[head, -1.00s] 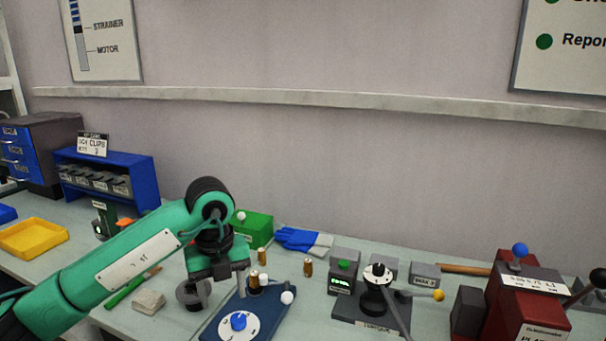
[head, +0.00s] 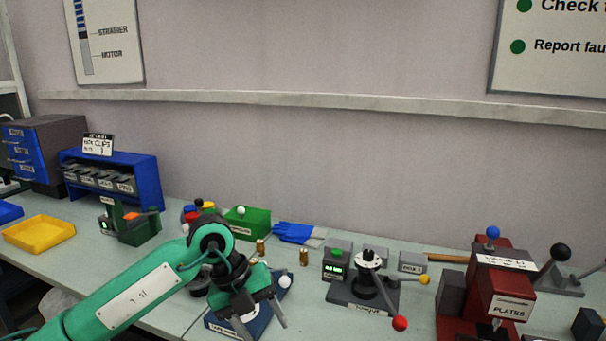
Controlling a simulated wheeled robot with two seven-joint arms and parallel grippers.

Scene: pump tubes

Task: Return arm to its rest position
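My green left arm comes in from the lower left. Its gripper (head: 260,318) hangs over a dark blue plate (head: 214,324) on the bench, with two grey fingers spread apart. It looks open, and I see nothing held between the fingers. The gripper hides most of the plate and its dial. A white ball (head: 285,282) shows just right of the gripper. Whether the fingertips touch the plate, I cannot tell. My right gripper is not in view.
Right of the gripper stands the torque fixture (head: 350,299) with a red-knobbed lever (head: 399,323). A red press (head: 490,300) stands farther right. Brass pieces (head: 303,257), blue gloves (head: 293,233) and a green box (head: 247,223) lie behind. A yellow tray (head: 39,233) sits left.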

